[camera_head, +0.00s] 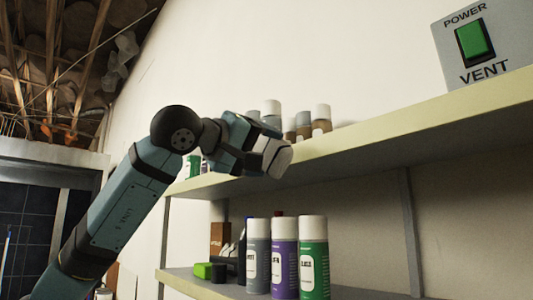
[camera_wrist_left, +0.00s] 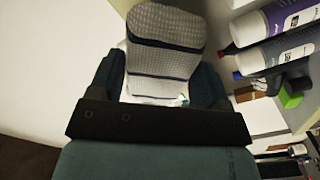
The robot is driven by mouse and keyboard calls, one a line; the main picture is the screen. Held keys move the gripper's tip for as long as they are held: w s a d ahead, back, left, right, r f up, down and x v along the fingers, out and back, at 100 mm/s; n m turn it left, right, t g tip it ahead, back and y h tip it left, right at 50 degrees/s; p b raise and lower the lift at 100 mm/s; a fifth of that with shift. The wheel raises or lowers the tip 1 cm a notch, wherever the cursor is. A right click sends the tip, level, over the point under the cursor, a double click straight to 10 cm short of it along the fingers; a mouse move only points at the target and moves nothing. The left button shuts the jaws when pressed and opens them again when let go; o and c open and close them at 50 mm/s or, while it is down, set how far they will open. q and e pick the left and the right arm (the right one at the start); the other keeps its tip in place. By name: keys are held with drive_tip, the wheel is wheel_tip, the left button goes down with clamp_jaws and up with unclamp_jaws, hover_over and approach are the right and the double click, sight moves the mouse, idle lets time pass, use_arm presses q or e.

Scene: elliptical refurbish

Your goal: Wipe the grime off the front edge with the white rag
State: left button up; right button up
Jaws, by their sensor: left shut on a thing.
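My left gripper (camera_head: 255,148) is shut on the white rag (camera_head: 275,158), in front of the upper shelf's left part. In the left wrist view the rag (camera_wrist_left: 165,25) is a folded, textured white pad between the two dark fingers of the gripper (camera_wrist_left: 160,85). The pale yellow front edge (camera_head: 420,118) of the upper shelf runs up to the right. The rag overlaps this edge in the head view; I cannot tell whether it touches. I cannot make out grime on the visible edge. My right gripper is not in view.
Several cans (camera_head: 321,120) stand on the upper shelf behind my gripper. A grey vent switch box (camera_head: 484,48) is at the upper right. Grey, purple and green spray cans (camera_head: 314,258) and a green block (camera_head: 203,271) stand on the lower shelf (camera_head: 190,284).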

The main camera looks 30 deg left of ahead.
use_arm(q)
drive_tip(key=shift+v, duration=1.55)
drive_tip(key=shift+w, duration=0.1)
